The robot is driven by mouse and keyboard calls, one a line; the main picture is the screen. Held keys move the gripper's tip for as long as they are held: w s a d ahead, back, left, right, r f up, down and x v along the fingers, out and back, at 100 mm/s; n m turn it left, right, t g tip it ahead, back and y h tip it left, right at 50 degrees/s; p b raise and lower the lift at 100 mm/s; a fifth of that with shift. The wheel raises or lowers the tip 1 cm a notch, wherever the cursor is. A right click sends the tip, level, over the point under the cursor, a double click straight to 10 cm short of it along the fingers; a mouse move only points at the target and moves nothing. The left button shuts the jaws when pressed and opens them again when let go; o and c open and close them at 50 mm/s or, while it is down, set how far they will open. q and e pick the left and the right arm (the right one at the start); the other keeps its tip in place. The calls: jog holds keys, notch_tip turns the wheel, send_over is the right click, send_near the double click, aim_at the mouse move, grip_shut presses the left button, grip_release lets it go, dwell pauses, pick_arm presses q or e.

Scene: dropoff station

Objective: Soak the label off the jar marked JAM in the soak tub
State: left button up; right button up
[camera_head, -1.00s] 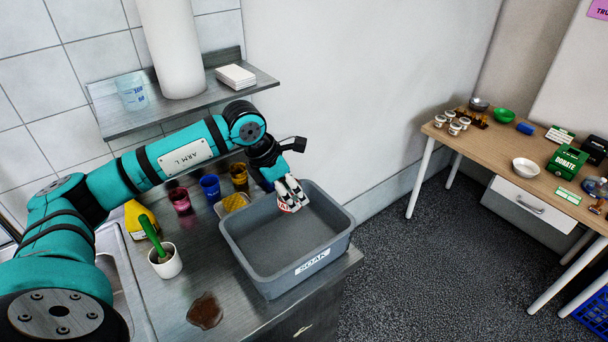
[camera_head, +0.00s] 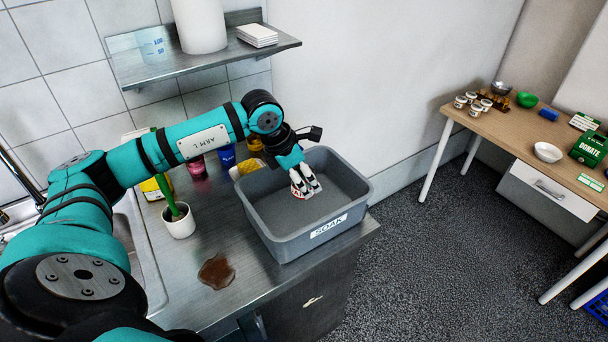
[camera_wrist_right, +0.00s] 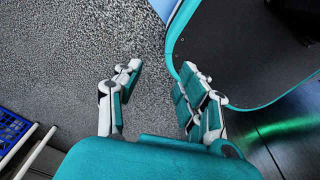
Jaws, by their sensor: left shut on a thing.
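My left gripper (camera_head: 305,187) is shut on a small jar (camera_head: 299,195) with a pale label and red marking. The fingers hide most of the jar, and its lettering is too small to read for sure. The jar is within the grey tub (camera_head: 258,222) marked SOAK, by its back half. I cannot tell whether it touches the bottom, or whether the tub holds water. My right gripper (camera_wrist_right: 160,88) shows in the right wrist view, fingers apart and empty, above the floor.
A white pot (camera_head: 179,223) with a green-handled tool and a brown spill (camera_head: 216,271) are left of the tub. A shelf (camera_head: 200,62) hangs above. A wooden table (camera_head: 500,125) at right holds several jars and bowls. The counter front is mostly clear.

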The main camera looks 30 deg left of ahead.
pick_arm(q)
notch_tip(320, 180, down, 3)
jog(key=shift+f+b, duration=0.1)
jog(key=shift+b, duration=1)
jog(key=shift+f+b, duration=0.7)
jog(key=shift+f, duration=0.1)
notch_tip(320, 180, down, 3)
jog(key=shift+r+b, duration=0.1)
jog(key=shift+b, duration=1.1)
pick_arm(e)
notch_tip(320, 180, down, 7)
jog(key=s, duration=0.1)
jog(key=shift+s, duration=0.25)
jog(key=shift+s, duration=0.2)
dwell(2.7)
